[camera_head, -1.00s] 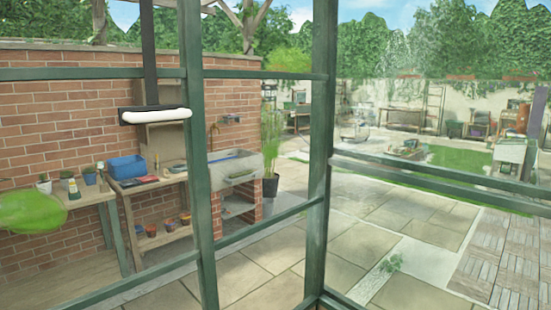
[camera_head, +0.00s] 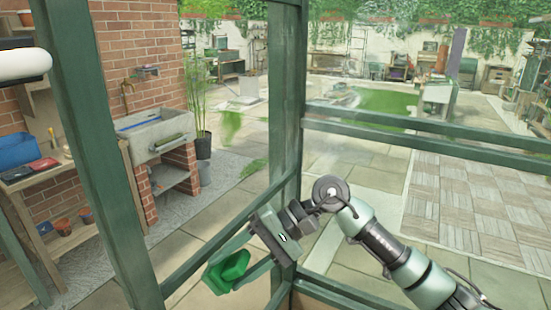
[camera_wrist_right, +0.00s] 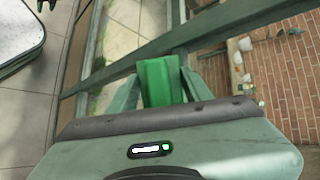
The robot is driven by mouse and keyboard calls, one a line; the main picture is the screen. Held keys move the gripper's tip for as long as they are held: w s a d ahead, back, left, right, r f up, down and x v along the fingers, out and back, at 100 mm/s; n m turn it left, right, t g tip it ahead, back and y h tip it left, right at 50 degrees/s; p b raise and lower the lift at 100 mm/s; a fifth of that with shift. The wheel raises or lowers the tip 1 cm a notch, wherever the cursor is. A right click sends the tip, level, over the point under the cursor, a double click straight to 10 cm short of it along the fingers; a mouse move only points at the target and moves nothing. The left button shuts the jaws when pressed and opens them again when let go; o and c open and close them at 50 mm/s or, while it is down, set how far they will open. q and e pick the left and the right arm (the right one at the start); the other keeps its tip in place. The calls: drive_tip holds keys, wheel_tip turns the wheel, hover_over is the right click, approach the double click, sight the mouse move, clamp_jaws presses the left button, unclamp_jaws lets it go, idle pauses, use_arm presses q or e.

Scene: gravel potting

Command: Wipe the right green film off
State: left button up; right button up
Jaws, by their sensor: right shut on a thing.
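My right gripper (camera_head: 240,264) is shut on a green block (camera_head: 228,271), low in the middle of the head view. The block also shows between the fingers in the right wrist view (camera_wrist_right: 160,80). It is near the dark green frame's corner post; I cannot tell whether it touches glass. A green patch (camera_head: 385,105) shows through the right-hand pane, and smaller green patches (camera_head: 230,126) show left of the post. I cannot tell which are film on glass and which are ground beyond. My left gripper is not in view.
The green corner post (camera_head: 286,100) and horizontal rail (camera_head: 440,149) stand close to my right arm. Beyond them are a stone sink (camera_head: 155,140), a brick wall, a potted plant (camera_head: 203,145) and paving. A white rounded bar (camera_head: 20,65) is at the upper left.

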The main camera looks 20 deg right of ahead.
drive_tip(key=w+d+r+m+t+y+b, duration=0.15)
drive_tip(key=d+r+t, duration=0.3)
drive_tip(key=r, duration=0.55)
drive_tip(key=w+d+r+m+t+y, duration=0.1)
drive_tip(key=w+d+r+t+y, duration=0.25)
drive_tip(key=d+r, duration=0.45)
use_arm(q)
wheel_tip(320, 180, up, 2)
drive_tip(key=p, duration=0.4)
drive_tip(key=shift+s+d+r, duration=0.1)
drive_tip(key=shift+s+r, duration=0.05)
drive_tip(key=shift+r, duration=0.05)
use_arm(e)
drive_tip(key=w+a+r, duration=0.2)
drive_tip(key=w+a, duration=0.2)
drive_tip(key=a, duration=0.1)
drive_tip(key=shift+a+t+h, duration=0.3)
drive_tip(key=shift+a+h, duration=0.05)
drive_tip(key=shift+h, duration=0.05)
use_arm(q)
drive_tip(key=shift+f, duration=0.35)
use_arm(e)
drive_tip(key=shift+w+a, duration=0.55)
drive_tip(key=shift+w, duration=0.1)
